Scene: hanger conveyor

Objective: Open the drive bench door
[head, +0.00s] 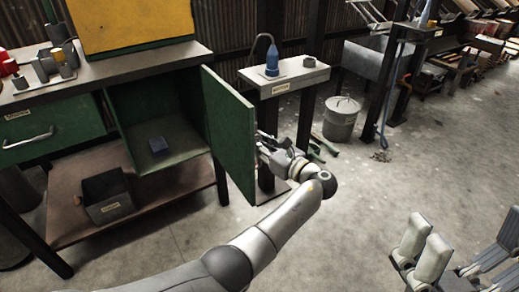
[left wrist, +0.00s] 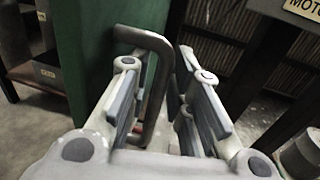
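The drive bench door (head: 229,135) is a green panel standing swung wide open, with the compartment (head: 155,105) behind it exposed. In the left wrist view its green face (left wrist: 110,45) fills the upper left. The door's grey bar handle (left wrist: 158,75) stands between the fingers of my left gripper (left wrist: 165,95). The fingers are apart, with a gap between the handle and the right-hand finger. In the head view my left gripper (head: 268,146) is at the door's outer side, partly hidden. My right gripper (head: 460,250) is at the lower right, empty, with its fingers apart.
A grey bin (head: 107,196) sits on the lower shelf. A small stand (head: 284,78) with a blue item and a metal can (head: 342,118) are beyond the door. The floor at right is largely clear.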

